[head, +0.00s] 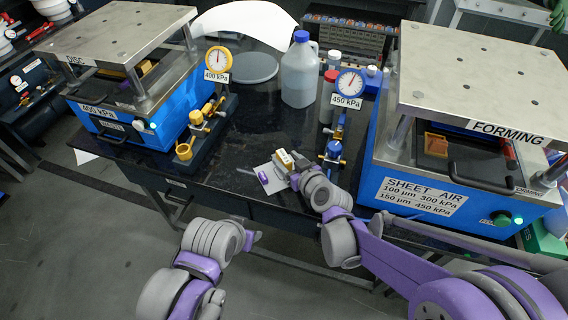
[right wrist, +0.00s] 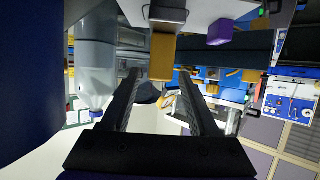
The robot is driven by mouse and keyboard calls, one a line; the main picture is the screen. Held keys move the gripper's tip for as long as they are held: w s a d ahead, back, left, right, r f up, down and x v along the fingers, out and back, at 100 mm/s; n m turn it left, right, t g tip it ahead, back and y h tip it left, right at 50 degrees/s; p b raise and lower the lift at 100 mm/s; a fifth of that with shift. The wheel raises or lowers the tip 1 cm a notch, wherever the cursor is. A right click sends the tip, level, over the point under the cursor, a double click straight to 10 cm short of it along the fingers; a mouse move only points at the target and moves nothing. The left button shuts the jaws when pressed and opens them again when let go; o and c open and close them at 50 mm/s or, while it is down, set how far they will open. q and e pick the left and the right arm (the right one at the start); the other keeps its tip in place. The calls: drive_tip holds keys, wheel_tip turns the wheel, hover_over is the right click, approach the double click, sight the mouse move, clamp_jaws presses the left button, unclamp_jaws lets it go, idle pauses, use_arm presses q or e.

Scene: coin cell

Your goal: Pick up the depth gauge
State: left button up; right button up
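A small yellow-and-pale block that I take to be the depth gauge (head: 285,161) is near the front edge of the dark table, by a white sheet. In the right wrist view its yellow part (right wrist: 163,57) and a grey part show between the fingertips. My right gripper (head: 291,174) is right by it in the head view. Its two black fingers (right wrist: 160,80) are apart, with a gap visible on each side of the block. My left arm's end (head: 251,239) is low, in front of the table; its fingers cannot be made out.
A white sheet (head: 268,179) with a purple piece (head: 262,177) lies beside the block. The blue forming press (head: 415,199) stands right, another blue press (head: 150,124) left. A jug (head: 299,75) and a gauge stand (head: 333,151) are behind. The middle tabletop is fairly clear.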

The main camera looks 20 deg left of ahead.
clamp_jaws()
drive_tip(key=shift+r, duration=0.1)
